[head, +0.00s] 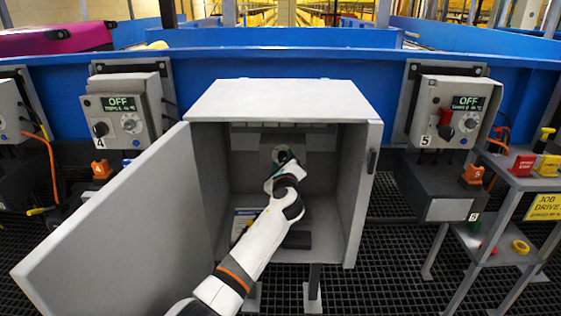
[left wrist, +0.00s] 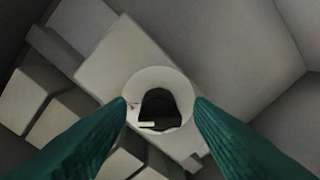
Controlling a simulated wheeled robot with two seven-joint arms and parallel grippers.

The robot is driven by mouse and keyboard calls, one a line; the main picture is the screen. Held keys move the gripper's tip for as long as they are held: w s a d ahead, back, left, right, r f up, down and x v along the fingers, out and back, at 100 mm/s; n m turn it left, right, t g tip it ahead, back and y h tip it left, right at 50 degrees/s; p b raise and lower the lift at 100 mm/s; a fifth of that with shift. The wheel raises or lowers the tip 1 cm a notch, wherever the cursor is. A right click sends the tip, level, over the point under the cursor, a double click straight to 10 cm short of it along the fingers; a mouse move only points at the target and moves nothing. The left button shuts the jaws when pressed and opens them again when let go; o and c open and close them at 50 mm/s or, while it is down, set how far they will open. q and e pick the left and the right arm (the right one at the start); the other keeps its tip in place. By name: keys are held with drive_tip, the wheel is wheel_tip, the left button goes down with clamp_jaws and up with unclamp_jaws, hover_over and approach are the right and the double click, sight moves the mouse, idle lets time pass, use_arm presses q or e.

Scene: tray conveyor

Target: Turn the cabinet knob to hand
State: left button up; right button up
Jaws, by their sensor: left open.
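The grey cabinet (head: 231,98) stands open in the middle of the head view, its door (head: 118,215) swung out to the left. My left arm reaches inside it. My left gripper (head: 282,160) is at the back wall, in front of the knob, and the wrist hides much of that spot. In the left wrist view the knob (left wrist: 177,84) is a pale round disc with a black centre and a small light mark low on it. The green fingers (left wrist: 160,112) are open, one on each side of the knob; I cannot tell whether they touch it. My right gripper does not show.
A booklet (head: 243,222) and a dark flat item (head: 297,240) lie on the cabinet floor. Control boxes reading OFF, one at the left (head: 124,112) and one at the right (head: 450,112), flank the cabinet. A shelf stand (head: 520,178) with coloured items is at far right.

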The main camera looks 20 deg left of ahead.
use_arm(q)
drive_tip(key=c, duration=1)
drive_tip(key=shift+o, duration=0.2)
